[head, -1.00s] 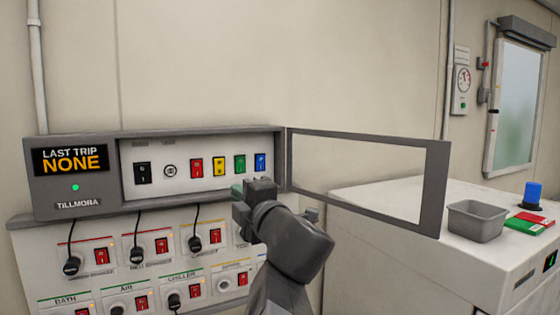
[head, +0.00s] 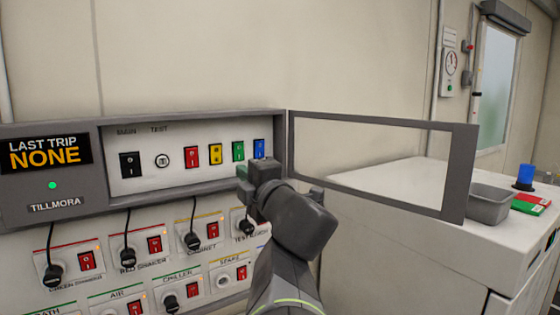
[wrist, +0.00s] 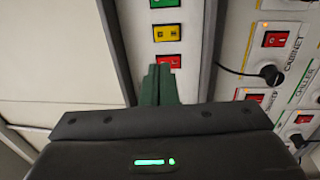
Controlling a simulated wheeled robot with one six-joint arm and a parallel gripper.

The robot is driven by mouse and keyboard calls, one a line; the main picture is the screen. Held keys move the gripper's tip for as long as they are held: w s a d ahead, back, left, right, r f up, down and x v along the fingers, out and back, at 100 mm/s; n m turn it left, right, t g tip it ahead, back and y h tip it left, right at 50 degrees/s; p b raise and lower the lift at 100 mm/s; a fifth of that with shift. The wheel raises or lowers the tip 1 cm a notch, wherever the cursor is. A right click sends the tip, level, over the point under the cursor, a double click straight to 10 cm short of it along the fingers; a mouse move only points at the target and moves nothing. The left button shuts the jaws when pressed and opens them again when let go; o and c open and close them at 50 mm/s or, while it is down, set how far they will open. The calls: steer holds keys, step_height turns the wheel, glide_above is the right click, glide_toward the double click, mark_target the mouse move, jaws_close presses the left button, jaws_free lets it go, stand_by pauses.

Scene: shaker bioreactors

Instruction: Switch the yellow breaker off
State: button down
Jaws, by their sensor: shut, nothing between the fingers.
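The yellow breaker (head: 215,154) sits in the recessed row of the panel, between the red breaker (head: 191,157) and the green breaker (head: 238,151). It also shows in the wrist view (wrist: 167,33). Its rocker position is too small to tell. My gripper (head: 243,171) is shut and empty, in front of the panel's lower right, below the green breaker in the head view. In the wrist view its green fingertips (wrist: 161,72) appear just below the red breaker (wrist: 168,61), overlapping its edge. I cannot tell whether they touch anything.
The open clear-windowed cover (head: 455,170) stands out to the right of the breakers. A black main switch (head: 130,165) and a blue breaker (head: 259,148) share the row. Sockets with plugs and red switches (head: 154,245) lie below. A grey bin (head: 489,205) stands at right.

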mark_target(216, 150)
steer(key=p+x, duration=0.2)
steer(key=x, duration=1.1)
steer(key=shift+w+a, duration=0.25)
steer(key=shift+w, duration=0.05)
steer(key=shift+w+r+b, duration=0.1)
steer(key=shift+b, duration=0.2)
